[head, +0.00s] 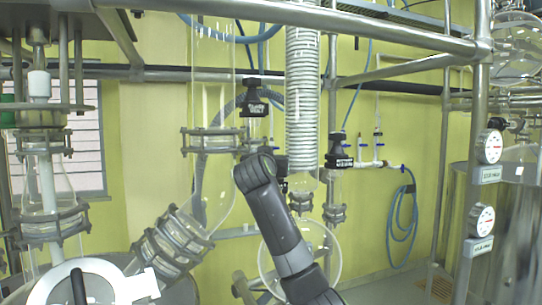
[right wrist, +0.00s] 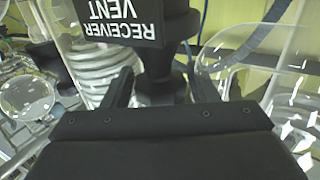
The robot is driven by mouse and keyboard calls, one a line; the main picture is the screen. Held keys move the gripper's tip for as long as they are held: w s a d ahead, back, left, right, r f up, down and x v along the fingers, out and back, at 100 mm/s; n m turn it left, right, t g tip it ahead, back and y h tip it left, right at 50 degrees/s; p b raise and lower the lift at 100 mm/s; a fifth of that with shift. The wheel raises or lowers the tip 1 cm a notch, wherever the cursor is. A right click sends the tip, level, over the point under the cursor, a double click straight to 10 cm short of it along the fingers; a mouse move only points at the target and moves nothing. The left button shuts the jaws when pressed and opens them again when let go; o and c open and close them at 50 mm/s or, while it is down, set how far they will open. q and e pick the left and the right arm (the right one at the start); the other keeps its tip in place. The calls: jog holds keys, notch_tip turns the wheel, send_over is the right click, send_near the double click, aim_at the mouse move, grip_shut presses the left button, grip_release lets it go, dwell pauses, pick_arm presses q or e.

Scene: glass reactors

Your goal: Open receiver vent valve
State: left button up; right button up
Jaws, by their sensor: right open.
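In the right wrist view the receiver vent valve (right wrist: 125,22) is a black block with white "RECEIVER VENT" lettering, seen upside down. Its black stem (right wrist: 158,70) lies between the two fingers of my right gripper (right wrist: 163,88). The fingers are open, with a visible gap on each side of the stem. In the head view my right arm rises from the bottom centre and its dark wrist hides most of the gripper. Black labelled valve heads show at the upper middle (head: 255,97) and right of the arm (head: 340,150); their lettering is too small to read surely. My left gripper is not in view.
A coiled glass condenser (head: 303,90) hangs just above my right wrist. A glass pipe with clamped flanges (head: 212,140) stands to its left. A steel frame bar (head: 330,18) crosses the top. A steel vessel (head: 510,230) and gauges (head: 489,147) stand at right.

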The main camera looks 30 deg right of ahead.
jog(key=shift+w+d, duration=0.1)
jog(key=shift+c, duration=0.2)
jog(key=c, duration=0.7)
jog(key=shift+o, duration=0.2)
jog(key=shift+f+n+t+y+b, duration=0.1)
jog(key=shift+n+t+y+b, duration=0.2)
jog(key=n+t+y+b, duration=0.1)
jog(key=n+y, duration=0.1)
jog(key=shift+d+t+y, duration=0.1)
jog(key=shift+t+y, duration=0.2)
jog(key=shift+t, duration=0.1)
jog(key=shift+n+t+y, duration=0.5)
jog(key=shift+n+y, duration=0.2)
jog(key=shift+y, duration=0.3)
jog(key=shift+n+t+y, duration=0.5)
jog(key=shift+n+y, duration=0.5)
jog(key=shift+y, duration=0.5)
jog(key=shift+y, duration=0.3)
